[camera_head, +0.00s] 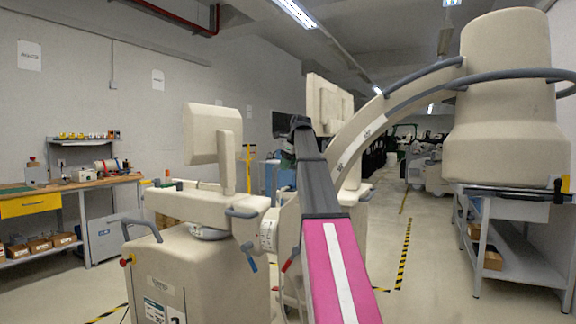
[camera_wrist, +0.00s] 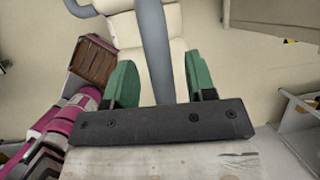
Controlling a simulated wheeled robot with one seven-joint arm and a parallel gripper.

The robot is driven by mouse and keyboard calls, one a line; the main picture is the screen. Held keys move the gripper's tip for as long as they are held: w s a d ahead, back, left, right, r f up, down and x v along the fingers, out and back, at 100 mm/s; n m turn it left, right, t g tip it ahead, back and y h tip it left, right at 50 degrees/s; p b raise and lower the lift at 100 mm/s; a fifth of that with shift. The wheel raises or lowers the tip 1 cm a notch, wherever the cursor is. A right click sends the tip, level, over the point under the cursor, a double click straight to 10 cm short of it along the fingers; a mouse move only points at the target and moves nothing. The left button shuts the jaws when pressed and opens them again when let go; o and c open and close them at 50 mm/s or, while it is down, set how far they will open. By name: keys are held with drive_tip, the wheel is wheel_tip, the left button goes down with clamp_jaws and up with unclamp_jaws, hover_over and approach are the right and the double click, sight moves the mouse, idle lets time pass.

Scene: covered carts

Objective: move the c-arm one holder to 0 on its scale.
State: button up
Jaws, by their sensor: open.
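A beige C-arm unit shows in the head view, with its base cart (camera_head: 165,262) at the lower middle. Its holder has a white scale dial (camera_head: 268,236) with dark marks too small to read. The curved C (camera_head: 365,130) rises right to a large beige drum-shaped head (camera_head: 508,95). In the wrist view, my gripper (camera_wrist: 160,82) has two green fingers, open and apart. A grey-blue bar (camera_wrist: 153,38) on a beige body runs between them, with gaps visible on both sides. In the head view my pink and grey arm hides most of the gripper and part of the holder.
A workbench (camera_head: 75,187) with tools stands at the left wall. A grey metal table (camera_head: 510,255) stands at the right under the drum-shaped head. Blue (camera_head: 249,264) and red (camera_head: 290,261) levers stick out near the dial. A floor aisle with striped tape lies right of centre.

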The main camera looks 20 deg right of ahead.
clamp_jaws()
drive_tip(key=shift+s+a+t, duration=0.3)
drive_tip(key=shift+s+a, duration=0.85)
unclamp_jaws()
drive_tip(key=shift+w, duration=0.1)
drive_tip(key=shift+d+r+h, duration=0.1)
drive_tip(key=shift+h, duration=0.2)
drive_tip(key=shift+o, duration=0.2)
drive_tip(key=shift+w, duration=0.1)
drive_tip(key=shift+o, duration=0.8)
drive_tip(key=shift+w+d, duration=0.15)
drive_tip(key=shift+d, duration=0.05)
